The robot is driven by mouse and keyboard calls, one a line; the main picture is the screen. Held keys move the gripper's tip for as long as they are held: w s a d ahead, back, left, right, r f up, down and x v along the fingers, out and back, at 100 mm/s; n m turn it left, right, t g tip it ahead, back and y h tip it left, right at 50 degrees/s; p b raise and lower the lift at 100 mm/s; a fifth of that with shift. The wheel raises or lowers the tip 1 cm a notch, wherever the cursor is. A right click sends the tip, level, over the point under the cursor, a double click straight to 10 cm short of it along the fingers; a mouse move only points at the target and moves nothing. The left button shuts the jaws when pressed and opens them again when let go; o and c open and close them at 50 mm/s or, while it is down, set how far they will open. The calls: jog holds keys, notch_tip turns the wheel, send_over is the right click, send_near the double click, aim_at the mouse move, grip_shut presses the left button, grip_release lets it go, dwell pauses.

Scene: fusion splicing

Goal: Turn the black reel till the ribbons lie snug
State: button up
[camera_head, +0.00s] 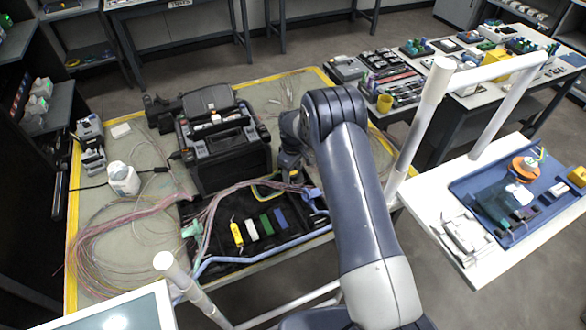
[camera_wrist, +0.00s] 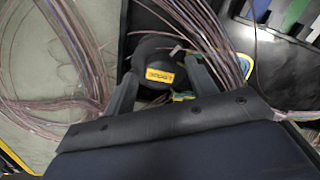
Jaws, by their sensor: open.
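The black reel (camera_wrist: 152,56) shows in the wrist view as a dark round body with a yellow label. It sits between the two fingers of my gripper (camera_wrist: 160,68), which are apart, one on each side; whether they touch it I cannot tell. Pinkish-purple ribbons (camera_wrist: 205,30) run past the reel on the right, and more ribbons (camera_wrist: 72,45) loop loosely at the left. In the head view the ribbons (camera_head: 120,222) spread across the mat and run toward my gripper (camera_head: 291,174). The reel is not clear in the head view, where my arm hides much of that area.
A black splicer case (camera_head: 225,160) stands left of my gripper. In front of it, a black tray holds yellow, green and blue pieces (camera_head: 266,224). A white bottle (camera_head: 123,179) stands at the left. A white tube frame (camera_head: 420,115) rises right of my arm.

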jog(key=shift+f, duration=0.1)
jog(key=shift+c, duration=0.2)
jog(key=c, duration=0.9)
jog(key=shift+c, duration=0.2)
